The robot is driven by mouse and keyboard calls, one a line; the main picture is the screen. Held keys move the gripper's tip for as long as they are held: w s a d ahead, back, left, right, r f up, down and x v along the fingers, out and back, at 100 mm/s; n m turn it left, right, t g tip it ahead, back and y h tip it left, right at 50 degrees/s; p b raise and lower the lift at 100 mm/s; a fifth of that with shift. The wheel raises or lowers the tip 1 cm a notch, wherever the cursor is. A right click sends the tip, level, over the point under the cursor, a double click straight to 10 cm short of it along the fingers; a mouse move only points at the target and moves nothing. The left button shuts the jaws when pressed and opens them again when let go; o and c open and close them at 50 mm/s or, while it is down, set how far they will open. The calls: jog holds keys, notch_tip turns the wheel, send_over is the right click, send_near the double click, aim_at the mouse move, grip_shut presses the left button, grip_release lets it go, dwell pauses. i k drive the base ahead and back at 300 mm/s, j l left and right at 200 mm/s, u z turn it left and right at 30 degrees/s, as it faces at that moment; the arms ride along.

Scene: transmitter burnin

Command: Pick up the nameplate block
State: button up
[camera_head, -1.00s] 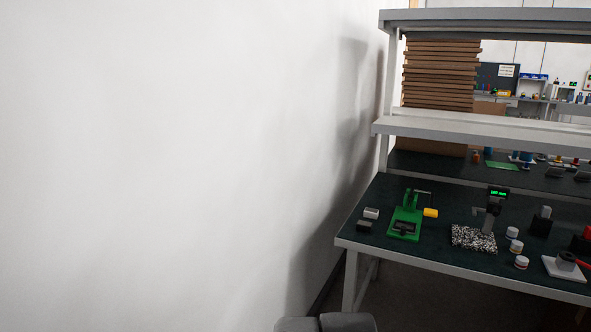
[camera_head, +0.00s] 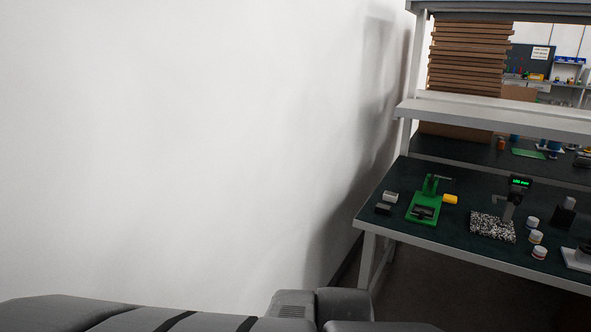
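The dark-topped workbench (camera_head: 462,228) stands at the right. On its left end lie a small pale block (camera_head: 391,196) and a small dark block (camera_head: 383,208), beside a green stand (camera_head: 413,209). A dark piece (camera_head: 424,212) sits on the stand's base. I cannot tell which of these is the nameplate block; they are too small to read. My grey arm links show along the bottom edge, well apart from the bench. My gripper is not in view.
Right of the stand are a yellow piece (camera_head: 450,199), a speckled block (camera_head: 487,227) under a gauge with a green display (camera_head: 520,183), and several small white jars. A shelf (camera_head: 490,110) spans above the bench. A white wall (camera_head: 180,150) fills the left.

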aim_at(389, 197)
jog(key=i+l+u, duration=0.1)
jog(key=i+l, duration=0.25)
jog(key=i+l+u, duration=0.1)
jog(key=i+l, duration=0.2)
jog(key=i+l+u, duration=0.15)
jog(key=i+l, duration=0.15)
jog(key=l, duration=0.15)
jog(key=i+l+u, duration=0.1)
jog(key=i+l, duration=0.15)
jog(key=l, duration=0.2)
jog(key=i+l+u, duration=0.1)
jog(key=i+l, duration=0.15)
jog(key=l, duration=0.2)
